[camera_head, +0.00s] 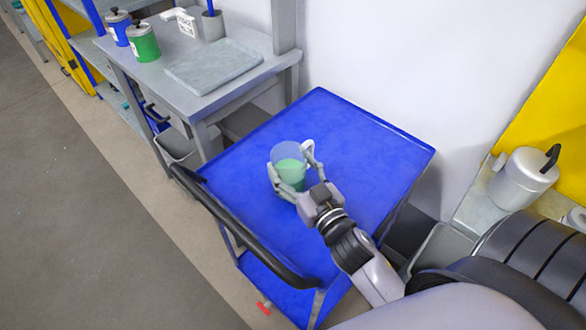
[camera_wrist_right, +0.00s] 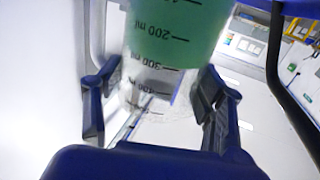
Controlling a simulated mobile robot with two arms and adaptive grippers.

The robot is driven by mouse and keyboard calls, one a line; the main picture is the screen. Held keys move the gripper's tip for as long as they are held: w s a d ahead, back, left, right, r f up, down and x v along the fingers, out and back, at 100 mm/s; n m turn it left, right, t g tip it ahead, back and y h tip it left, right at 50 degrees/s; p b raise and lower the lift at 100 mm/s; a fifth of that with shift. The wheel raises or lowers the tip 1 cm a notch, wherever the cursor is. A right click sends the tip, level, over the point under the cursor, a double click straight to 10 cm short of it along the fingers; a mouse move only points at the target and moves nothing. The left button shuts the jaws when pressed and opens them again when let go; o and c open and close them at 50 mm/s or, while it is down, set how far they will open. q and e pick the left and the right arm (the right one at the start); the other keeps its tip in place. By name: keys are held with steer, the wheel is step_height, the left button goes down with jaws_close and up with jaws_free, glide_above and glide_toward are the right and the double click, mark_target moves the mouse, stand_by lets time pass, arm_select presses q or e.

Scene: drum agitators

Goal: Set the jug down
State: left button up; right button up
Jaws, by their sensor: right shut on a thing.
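The jug (camera_head: 289,176) is a clear measuring vessel with green liquid in its lower part. It looks upright in the head view, over the middle of the blue cart top (camera_head: 360,135). My right gripper (camera_head: 291,164) is shut on the jug, with a finger on each side of it. I cannot tell whether the jug's base touches the cart. In the right wrist view the jug (camera_wrist_right: 175,38) appears upside down, with black ml marks, between the fingers of the right gripper (camera_wrist_right: 158,85). My left gripper is not in view.
A black handle (camera_head: 240,235) runs along the cart's near left edge. A grey bench (camera_head: 200,95) beyond holds a tray (camera_head: 213,65), a green can (camera_head: 143,43) and a blue can (camera_head: 118,27). A lidded metal pot (camera_head: 522,178) stands at right. The cart top around the jug is clear.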

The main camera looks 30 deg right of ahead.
steer(key=shift+f, duration=0.1)
steer(key=shift+f+b, duration=0.35)
steer(key=shift+f, duration=0.15)
steer(key=o, duration=1.5)
